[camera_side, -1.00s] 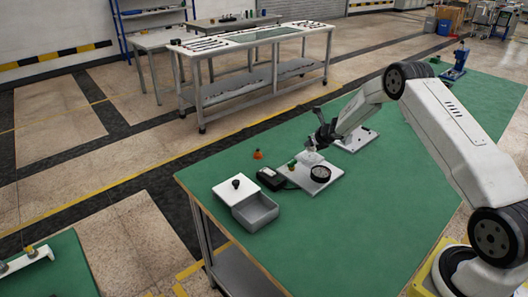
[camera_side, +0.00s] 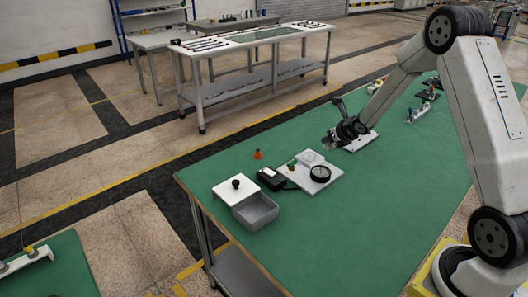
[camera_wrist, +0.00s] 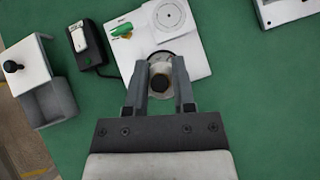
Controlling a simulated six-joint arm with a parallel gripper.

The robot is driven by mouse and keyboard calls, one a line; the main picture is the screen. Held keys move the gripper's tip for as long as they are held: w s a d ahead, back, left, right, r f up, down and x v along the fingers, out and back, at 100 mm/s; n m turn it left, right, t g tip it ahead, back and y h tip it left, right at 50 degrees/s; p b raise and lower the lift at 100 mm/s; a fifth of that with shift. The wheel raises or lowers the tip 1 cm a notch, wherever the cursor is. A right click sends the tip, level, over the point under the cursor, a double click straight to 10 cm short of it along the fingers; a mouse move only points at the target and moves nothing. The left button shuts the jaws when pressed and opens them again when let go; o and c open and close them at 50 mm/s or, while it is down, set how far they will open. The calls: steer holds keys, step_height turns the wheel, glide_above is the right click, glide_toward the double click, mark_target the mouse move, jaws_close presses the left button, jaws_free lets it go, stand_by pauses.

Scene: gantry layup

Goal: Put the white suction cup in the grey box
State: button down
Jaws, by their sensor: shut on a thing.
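My gripper (camera_wrist: 160,82) is shut on a pale round piece with a dark centre, which looks like the white suction cup (camera_wrist: 158,98). In the side view my gripper (camera_side: 331,142) is above the table, behind and right of the white plate; the held piece is hard to make out there. The grey box (camera_side: 262,213) is open and looks empty, near the table's front left corner. It also shows at the left of the wrist view (camera_wrist: 55,101), left of my gripper. A white lid with a black knob (camera_side: 226,194) covers its back part.
An orange piece (camera_side: 258,155) stands behind.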

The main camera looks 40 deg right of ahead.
steer(key=shift+s+a+r, duration=0.25)
steer(key=shift+s+r, duration=0.05)
steer(key=shift+s, duration=0.3)
steer(key=shift+s+a+r, duration=0.2)
steer(key=shift+s+r, duration=0.05)
steer(key=shift+s, duration=0.3)
steer(key=shift+w, duration=0.1)
